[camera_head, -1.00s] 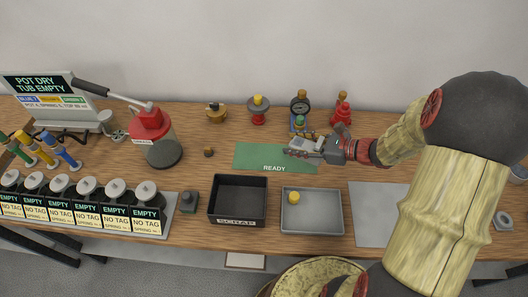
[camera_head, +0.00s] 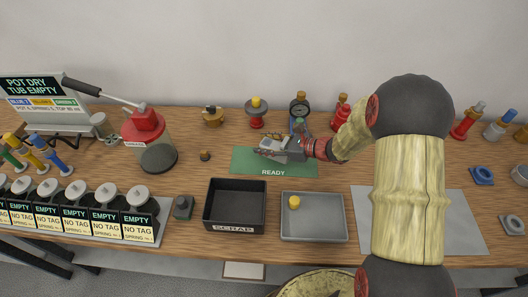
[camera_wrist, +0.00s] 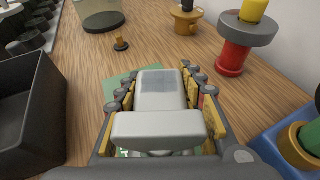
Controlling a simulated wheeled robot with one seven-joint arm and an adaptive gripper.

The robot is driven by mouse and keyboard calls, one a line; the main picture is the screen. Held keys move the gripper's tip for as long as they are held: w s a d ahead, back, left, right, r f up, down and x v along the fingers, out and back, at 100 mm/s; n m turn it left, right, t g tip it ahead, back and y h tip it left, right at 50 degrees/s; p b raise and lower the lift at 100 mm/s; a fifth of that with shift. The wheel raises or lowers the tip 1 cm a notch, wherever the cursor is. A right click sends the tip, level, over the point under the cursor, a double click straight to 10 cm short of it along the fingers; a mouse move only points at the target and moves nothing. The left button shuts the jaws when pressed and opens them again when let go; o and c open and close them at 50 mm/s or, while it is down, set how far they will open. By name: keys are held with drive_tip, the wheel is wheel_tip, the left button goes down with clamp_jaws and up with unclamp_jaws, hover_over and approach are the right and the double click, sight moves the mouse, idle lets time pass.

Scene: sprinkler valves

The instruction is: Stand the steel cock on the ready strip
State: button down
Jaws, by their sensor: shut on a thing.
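The steel cock (camera_wrist: 158,126) is a pale grey body with a wide crossbar, seen between my fingers in the wrist view. My gripper (camera_wrist: 158,95) is shut on it, with fingers along both sides. In the head view the cock (camera_head: 268,143) is small and partly covered by my gripper (camera_head: 272,147). The green ready strip (camera_head: 246,164) lies under my gripper, and a piece of it shows beside the fingers in the wrist view (camera_wrist: 115,88). I cannot tell whether the cock touches the strip.
A black scrap bin (camera_head: 236,228) and a grey tray (camera_head: 313,239) with a yellow knob (camera_head: 294,202) stand in front of the strip. A red valve with a grey disc (camera_head: 256,113) and a blue-based gauge (camera_head: 299,109) stand behind it. A small dark knob (camera_head: 205,155) lies left.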

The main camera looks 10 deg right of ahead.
drive_tip(key=shift+w+a+f+b, duration=0.15)
drive_tip(key=shift+f+b, duration=0.7)
drive_tip(key=shift+f, duration=0.85)
drive_tip(key=shift+f, duration=0.15)
drive_tip(key=c, duration=1.3)
unclamp_jaws()
drive_tip(key=shift+o, duration=0.7)
drive_tip(key=shift+d+r, duration=0.25)
drive_tip(key=p+v, duration=0.3)
drive_tip(key=v, duration=0.7)
drive_tip(key=shift+d+r, duration=0.15)
drive_tip(key=shift+s+d+r, duration=0.15)
drive_tip(key=shift+s+d, duration=0.2)
drive_tip(key=shift+s, duration=0.2)
